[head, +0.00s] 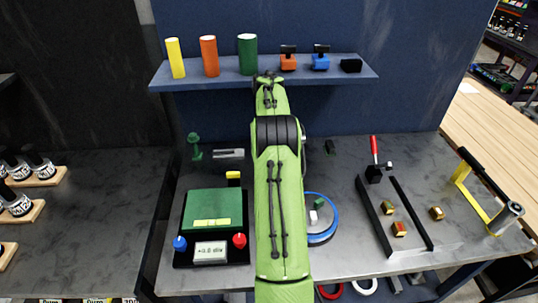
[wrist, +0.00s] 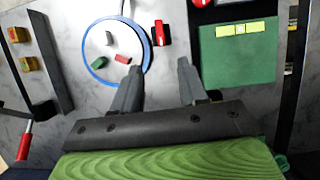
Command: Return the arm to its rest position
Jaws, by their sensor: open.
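My gripper (wrist: 159,68) shows in the wrist view with its two grey fingers apart and nothing between them. It is above the grey bench, between the blue-rimmed round dish and the green-topped positioner as seen from there. In the head view my green arm reaches up the middle towards the shelf, and the gripper is hidden. The positioner (head: 214,211) has a green plate with a yellow-green level, a blue knob (head: 179,243), a red knob (head: 239,240) and a display that appears to read "+0.8 div". It also shows in the wrist view (wrist: 238,58).
A blue shelf (head: 222,80) behind carries several coloured cylinders and small blocks. The blue-rimmed dish (head: 334,226) holds small pieces, right of my arm. A black rail fixture (head: 418,218), a red-handled clamp (head: 374,158) and a yellow-black frame (head: 465,178) stand at right.

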